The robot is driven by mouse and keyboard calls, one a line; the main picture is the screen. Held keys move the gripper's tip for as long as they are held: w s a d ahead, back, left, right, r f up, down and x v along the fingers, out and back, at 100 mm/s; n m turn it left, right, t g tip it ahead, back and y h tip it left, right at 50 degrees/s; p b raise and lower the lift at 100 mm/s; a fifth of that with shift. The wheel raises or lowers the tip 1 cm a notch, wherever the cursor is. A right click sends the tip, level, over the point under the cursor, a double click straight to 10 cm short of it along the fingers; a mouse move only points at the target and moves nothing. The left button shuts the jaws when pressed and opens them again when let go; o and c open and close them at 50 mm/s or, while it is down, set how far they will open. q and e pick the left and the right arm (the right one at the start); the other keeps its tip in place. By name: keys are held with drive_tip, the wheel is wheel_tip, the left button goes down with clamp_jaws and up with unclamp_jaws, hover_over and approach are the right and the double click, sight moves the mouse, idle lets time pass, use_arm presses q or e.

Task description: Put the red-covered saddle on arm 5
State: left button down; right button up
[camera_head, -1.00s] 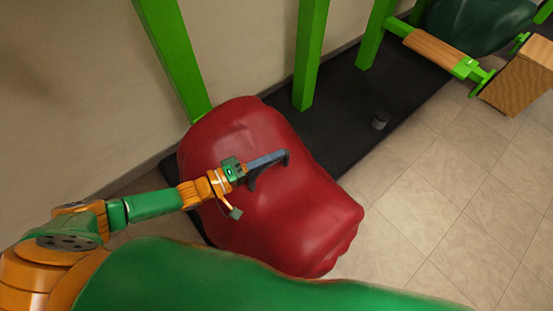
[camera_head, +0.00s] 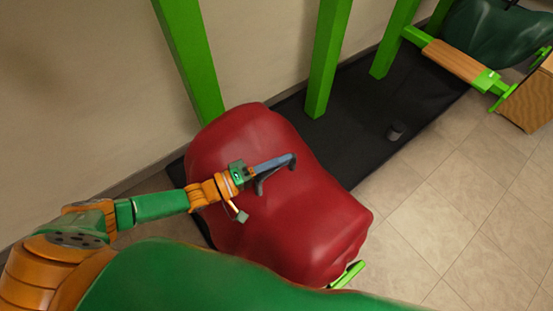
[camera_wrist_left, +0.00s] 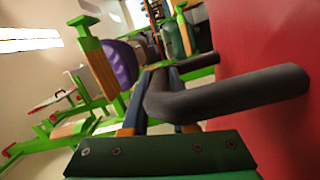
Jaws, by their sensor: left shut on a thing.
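The red-covered saddle (camera_head: 285,215) fills the middle of the head view, close to the green posts. My left gripper (camera_head: 276,172) reaches over its upper side from the left and is shut on a dark handle on the saddle. In the left wrist view the dark handle (camera_wrist_left: 240,92) crosses my jaws and runs into the red cover (camera_wrist_left: 265,130) at the right. The underside of the saddle is hidden. I cannot make out an arm number, so I cannot tell which is arm 5. My right gripper is not in view.
Green posts (camera_head: 328,60) stand along the wall on a black mat (camera_head: 350,125). A wood-topped green arm (camera_head: 452,60) with a dark green saddle (camera_head: 495,35) is at upper right. A green piece (camera_head: 348,274) sticks out beside the red saddle. Tiled floor at right is clear.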

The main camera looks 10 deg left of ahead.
use_arm(q)
drive_tip(key=shift+s+d+f+g, duration=0.3)
drive_tip(key=shift+s+f, duration=0.05)
drive_tip(key=shift+f, duration=0.25)
drive_tip(key=c, duration=0.6)
unclamp_jaws()
drive_tip(key=shift+d, duration=0.2)
drive_tip(key=shift+w+r, duration=0.1)
drive_tip(key=shift+a, duration=0.1)
